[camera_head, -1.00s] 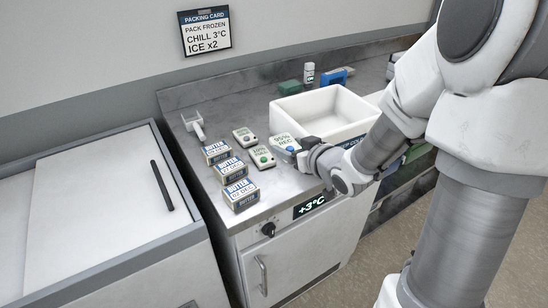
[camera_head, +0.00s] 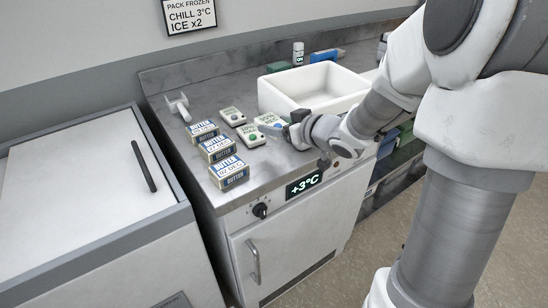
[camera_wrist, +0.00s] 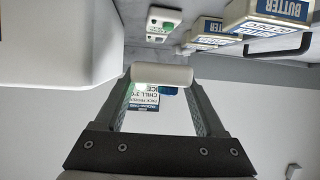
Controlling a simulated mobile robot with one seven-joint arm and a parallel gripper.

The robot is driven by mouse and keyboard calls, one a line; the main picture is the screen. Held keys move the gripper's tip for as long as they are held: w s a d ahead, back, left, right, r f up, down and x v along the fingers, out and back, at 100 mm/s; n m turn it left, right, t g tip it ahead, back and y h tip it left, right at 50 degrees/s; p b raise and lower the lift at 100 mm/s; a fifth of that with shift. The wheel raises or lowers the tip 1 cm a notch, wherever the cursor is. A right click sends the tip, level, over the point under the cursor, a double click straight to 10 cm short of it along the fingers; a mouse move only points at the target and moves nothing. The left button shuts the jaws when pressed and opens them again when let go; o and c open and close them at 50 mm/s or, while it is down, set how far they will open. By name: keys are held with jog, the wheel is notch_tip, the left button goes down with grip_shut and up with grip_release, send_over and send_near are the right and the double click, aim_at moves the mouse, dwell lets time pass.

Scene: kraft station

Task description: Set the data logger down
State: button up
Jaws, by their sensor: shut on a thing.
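My gripper (camera_head: 284,124) is shut on a white data logger (camera_head: 268,120) with a blue button. In the wrist view the held logger shows as a pale bar (camera_wrist: 162,75) between the two fingers. Its underside is hidden, so I cannot tell whether it touches the worktop (camera_head: 272,165).
Several butter boxes (camera_head: 229,172) stand left of the loggers. A white open bin (camera_head: 309,106) is right behind the held logger. A green box (camera_head: 279,67) and a blue thing (camera_head: 327,56) are behind the bin.

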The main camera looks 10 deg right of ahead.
aim_at(277, 161)
notch_tip(277, 161, down, 9)
jog(key=b, duration=0.3)
jog(key=shift+f, duration=0.1)
jog(key=shift+f+b, duration=0.25)
jog(key=shift+b, duration=0.05)
jog(key=o, duration=1.4)
